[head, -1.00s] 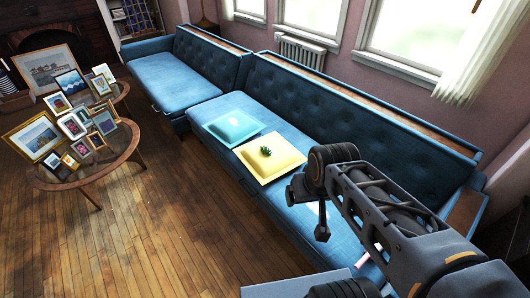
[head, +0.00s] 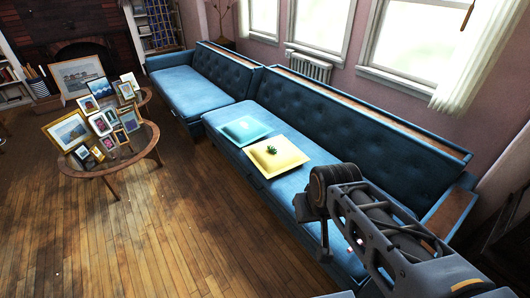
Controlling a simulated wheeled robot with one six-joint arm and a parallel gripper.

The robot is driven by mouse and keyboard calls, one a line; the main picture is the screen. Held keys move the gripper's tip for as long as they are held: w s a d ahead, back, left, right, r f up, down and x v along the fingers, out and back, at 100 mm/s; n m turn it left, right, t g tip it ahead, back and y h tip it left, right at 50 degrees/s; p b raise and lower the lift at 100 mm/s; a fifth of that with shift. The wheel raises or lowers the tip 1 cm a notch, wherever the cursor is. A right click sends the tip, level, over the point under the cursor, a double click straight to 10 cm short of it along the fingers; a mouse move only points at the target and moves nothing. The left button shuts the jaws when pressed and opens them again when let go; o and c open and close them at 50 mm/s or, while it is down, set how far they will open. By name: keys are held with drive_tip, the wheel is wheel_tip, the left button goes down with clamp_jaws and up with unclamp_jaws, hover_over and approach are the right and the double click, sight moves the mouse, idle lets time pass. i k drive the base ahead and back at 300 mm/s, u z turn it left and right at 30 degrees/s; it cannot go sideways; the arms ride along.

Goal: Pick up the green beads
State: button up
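The green beads (head: 271,149) are a small dark green clump in the head view. They lie on a yellow square cushion or tray (head: 289,160) on the seat of the blue sofa. My arm reaches in from the lower right, and its dark end part, seemingly my gripper (head: 324,252), hangs in front of the sofa's front edge. It is to the right of the beads in the picture and clearly apart from them. Its fingers are too small and dark to tell open from shut. I see nothing held.
A teal square piece (head: 246,130) lies beside the yellow one on the long blue sofa (head: 330,125). A round wooden table (head: 140,140) with several picture frames stands at the left. The wooden floor (head: 180,230) between table and sofa is clear. A radiator (head: 309,66) is behind the sofa.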

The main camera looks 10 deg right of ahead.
sight(271, 150)
drive_tip(key=u, duration=0.75)
drive_tip(key=i, duration=1.25)
drive_tip(key=u, duration=0.6)
drive_tip(key=i, duration=1.35)
drive_tip(key=z, duration=1.3)
drive_tip(key=i, duration=0.9)
drive_tip(key=z, duration=0.8)
